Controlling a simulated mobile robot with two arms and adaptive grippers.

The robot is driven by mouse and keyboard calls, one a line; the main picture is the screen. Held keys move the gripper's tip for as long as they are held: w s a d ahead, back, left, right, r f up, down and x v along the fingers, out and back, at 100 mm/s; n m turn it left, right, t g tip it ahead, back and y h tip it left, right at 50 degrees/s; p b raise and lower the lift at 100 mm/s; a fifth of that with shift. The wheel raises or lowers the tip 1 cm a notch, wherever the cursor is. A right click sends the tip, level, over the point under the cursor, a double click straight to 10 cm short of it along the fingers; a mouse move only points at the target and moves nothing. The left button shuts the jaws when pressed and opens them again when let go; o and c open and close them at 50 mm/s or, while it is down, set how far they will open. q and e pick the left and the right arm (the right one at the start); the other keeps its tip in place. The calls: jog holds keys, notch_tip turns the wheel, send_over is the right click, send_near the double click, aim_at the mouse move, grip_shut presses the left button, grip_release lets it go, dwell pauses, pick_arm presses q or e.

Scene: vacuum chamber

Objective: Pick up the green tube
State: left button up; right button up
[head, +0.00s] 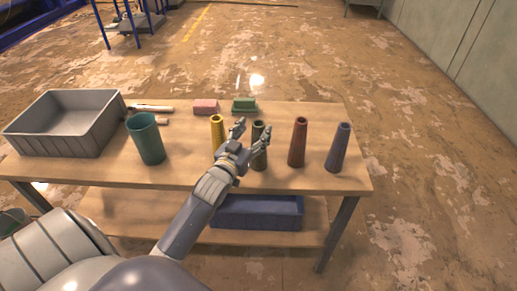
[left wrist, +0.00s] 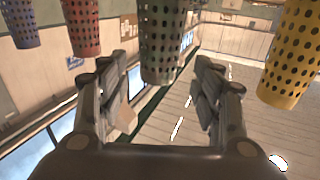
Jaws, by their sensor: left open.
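The green tube (head: 259,153) is dark and tapered and stands upright on the table, between the yellow tube and the red tube. In the left wrist view the green tube (left wrist: 163,38) is perforated and appears centred between the two fingers, with visible space on each side. My left gripper (head: 252,131) is open and empty at the green tube, partly covering it in the head view. Its spread fingers also show in the left wrist view (left wrist: 163,78). I cannot tell how deep the tube lies between them. My right gripper is in neither view.
The yellow tube (head: 217,126) is close on the left; the red (head: 298,143) and blue (head: 338,148) tubes stand to the right. A teal container (head: 147,140), grey bin (head: 62,139), pink block (head: 205,106) and green block (head: 244,104) share the table (head: 190,178). A blue crate (head: 256,213) sits below.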

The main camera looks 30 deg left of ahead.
pick_arm(q)
jog(key=w, duration=0.3)
jog(key=shift+w+a+f, duration=0.1)
jog(key=shift+w+a, duration=0.05)
jog(key=shift+w, duration=0.1)
jog(key=c, duration=1.3)
